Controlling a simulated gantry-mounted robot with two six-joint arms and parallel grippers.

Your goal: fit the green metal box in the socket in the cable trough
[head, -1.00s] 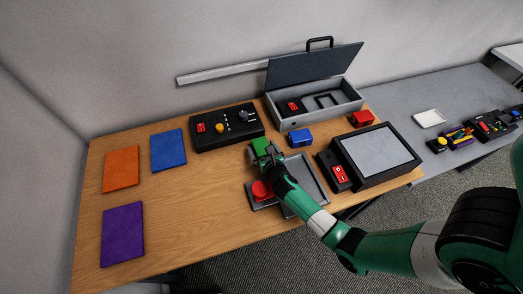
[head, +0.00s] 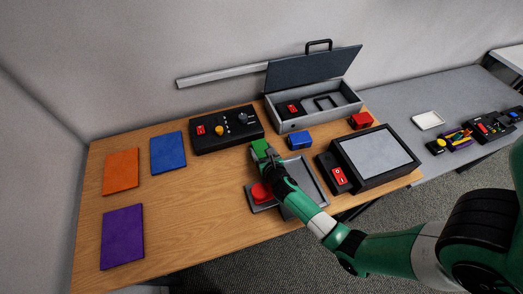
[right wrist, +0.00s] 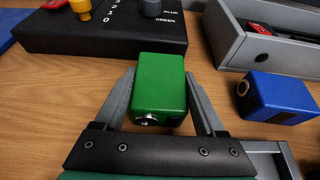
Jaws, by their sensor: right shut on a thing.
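The green metal box (head: 260,147) is between the fingers of my right gripper (head: 265,155), above the wooden table near the tray. In the right wrist view the green box (right wrist: 161,84) sits between both fingertips, with a round metal port on its near face. My right gripper (right wrist: 160,105) is shut on it. The cable trough (head: 318,112) is the grey case at the back with its lid raised. Inside it are a red switch (head: 293,107) and a black rectangular frame (head: 326,101), which looks like the socket. My left gripper is not in view.
A blue box (head: 300,140) stands between the green box and the trough. A black control panel (head: 227,129) is behind, and a grey-topped black unit (head: 376,158) is to the right. A red box (head: 361,120) stands beside the trough. A grey tray (head: 312,176) lies near my arm.

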